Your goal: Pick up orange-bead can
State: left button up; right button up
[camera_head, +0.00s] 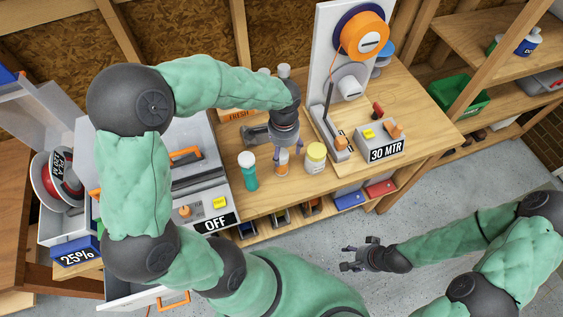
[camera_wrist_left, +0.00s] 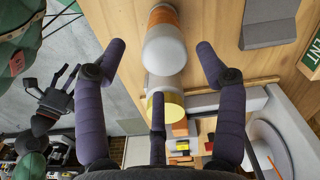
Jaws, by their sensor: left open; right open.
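The orange-bead can (camera_head: 282,168), small with a white lid and orange body, stands on the wooden bench and is partly hidden by my left gripper (camera_head: 287,151). That gripper is open, fingers pointing down, close to the can. In the left wrist view a white can with an orange band (camera_wrist_left: 163,17) lies ahead, between the two spread upper fingers of the left gripper (camera_wrist_left: 160,55); I see no grip on it. My right gripper (camera_head: 354,255) is open and empty, out over the floor in front of the bench.
A teal bottle with white cap (camera_head: 248,172) stands left of the can, and a yellow-lidded jar (camera_head: 316,157) stands right. A spool stand (camera_head: 327,60) and a "30 MTR" box (camera_head: 380,146) are further right. An "OFF" machine (camera_head: 205,190) is at left.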

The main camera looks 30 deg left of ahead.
aim_at(282, 153)
pick_arm(q)
jog(key=f, duration=0.1)
jog(key=f+b, duration=0.1)
jog(key=f, duration=0.3)
jog(key=shift+a, duration=0.4)
jog(key=shift+r, duration=0.1)
jog(key=c, duration=1.3)
